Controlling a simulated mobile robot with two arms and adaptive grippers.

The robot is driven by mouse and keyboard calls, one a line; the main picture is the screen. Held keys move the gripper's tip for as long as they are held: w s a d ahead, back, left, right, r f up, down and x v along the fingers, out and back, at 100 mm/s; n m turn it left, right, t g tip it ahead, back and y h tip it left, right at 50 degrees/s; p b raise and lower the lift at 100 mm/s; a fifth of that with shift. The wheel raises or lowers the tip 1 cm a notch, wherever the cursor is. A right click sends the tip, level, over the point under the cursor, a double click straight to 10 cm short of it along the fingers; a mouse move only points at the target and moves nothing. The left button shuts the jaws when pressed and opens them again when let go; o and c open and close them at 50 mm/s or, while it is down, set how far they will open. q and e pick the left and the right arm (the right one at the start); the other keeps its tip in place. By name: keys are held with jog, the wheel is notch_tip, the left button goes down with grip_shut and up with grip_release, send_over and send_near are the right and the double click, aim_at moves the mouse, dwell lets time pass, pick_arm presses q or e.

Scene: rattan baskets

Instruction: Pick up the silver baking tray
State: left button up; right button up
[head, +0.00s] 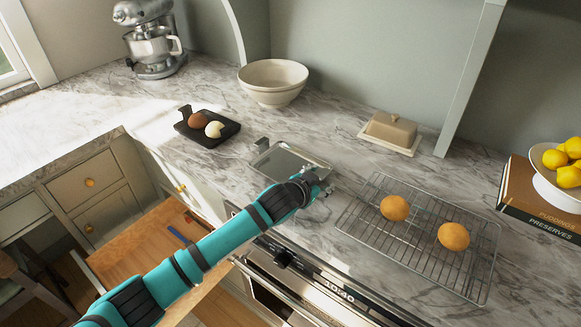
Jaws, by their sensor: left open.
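The silver baking tray (283,162) lies flat on the marble counter, in the middle of the head view. It is a shallow rectangular tray, and its near right part is partly hidden by my arm. My left gripper (322,180), at the end of a teal arm from the lower left, is open at the tray's right end. I cannot tell whether its fingers touch the tray's edge. My right gripper is not in view.
A wire rack (420,235) with two round buns is close on the right. A black tray (207,128) holding a brown and a pale item is at the left. A cream bowl (273,82) and a butter dish (391,133) stand behind. An oven (330,290) is below the counter edge.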

pick_arm(q)
grip_shut()
dwell(0.3)
dwell(0.3)
jog(key=shift+r, duration=0.1)
